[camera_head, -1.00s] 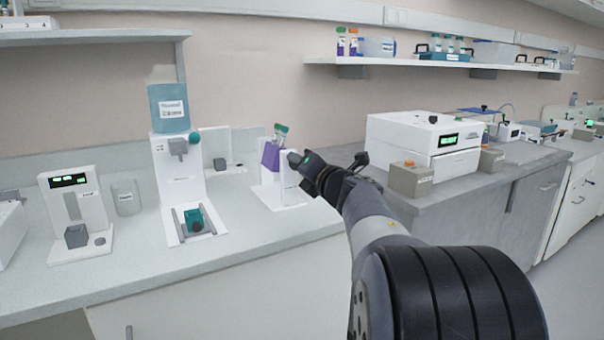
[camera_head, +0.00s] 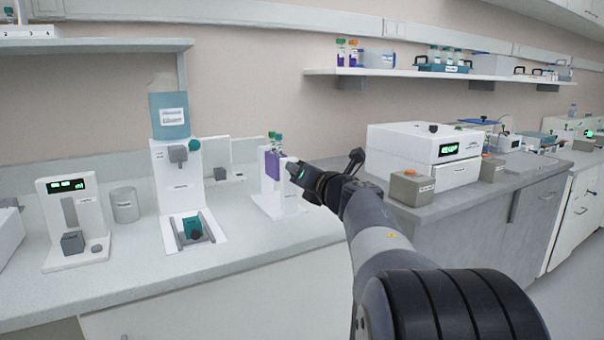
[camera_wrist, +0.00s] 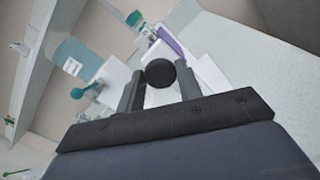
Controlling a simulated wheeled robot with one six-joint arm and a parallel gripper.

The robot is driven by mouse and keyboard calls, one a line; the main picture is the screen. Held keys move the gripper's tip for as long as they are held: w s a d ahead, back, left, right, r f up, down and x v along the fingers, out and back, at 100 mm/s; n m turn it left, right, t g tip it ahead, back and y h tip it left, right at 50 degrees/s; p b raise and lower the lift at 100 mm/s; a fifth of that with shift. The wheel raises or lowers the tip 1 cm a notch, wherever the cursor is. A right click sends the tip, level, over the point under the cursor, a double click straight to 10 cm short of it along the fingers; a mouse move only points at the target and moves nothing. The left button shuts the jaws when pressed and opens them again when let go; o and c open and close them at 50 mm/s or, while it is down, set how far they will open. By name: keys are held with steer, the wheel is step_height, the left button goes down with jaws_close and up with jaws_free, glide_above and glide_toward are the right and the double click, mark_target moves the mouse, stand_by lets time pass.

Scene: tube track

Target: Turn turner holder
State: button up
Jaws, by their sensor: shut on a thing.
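The turner holder is a white stand (camera_head: 268,201) on the left bench, carrying a purple holder (camera_head: 272,165) with teal-capped tubes (camera_head: 275,140) at its top. The purple holder looks close to upright in the head view. It also shows in the wrist view (camera_wrist: 176,48), partly hidden behind the stand's white plate. My gripper (camera_head: 297,171) is at the right side of the stand. In the wrist view my gripper (camera_wrist: 160,88) is shut on the stand's round black knob (camera_wrist: 160,72), one finger on each side. In the head view the knob is hidden.
A white dispenser (camera_head: 176,190) with a blue bottle stands left of the turner. A white device (camera_head: 68,205) and a grey beaker (camera_head: 125,204) are farther left. A grey button box (camera_head: 412,189) and a white machine (camera_head: 395,142) stand right of my arm.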

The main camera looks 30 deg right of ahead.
steer(key=o, duration=1)
steer(key=shift+c, duration=0.2)
steer(key=s, duration=1.1)
steer(key=shift+d+p, duration=0.15)
steer(key=shift+p, duration=0.3)
steer(key=shift+w, duration=0.15)
steer(key=w, duration=1)
steer(key=shift+w+m+b, duration=0.3)
steer(key=shift+w, duration=0.05)
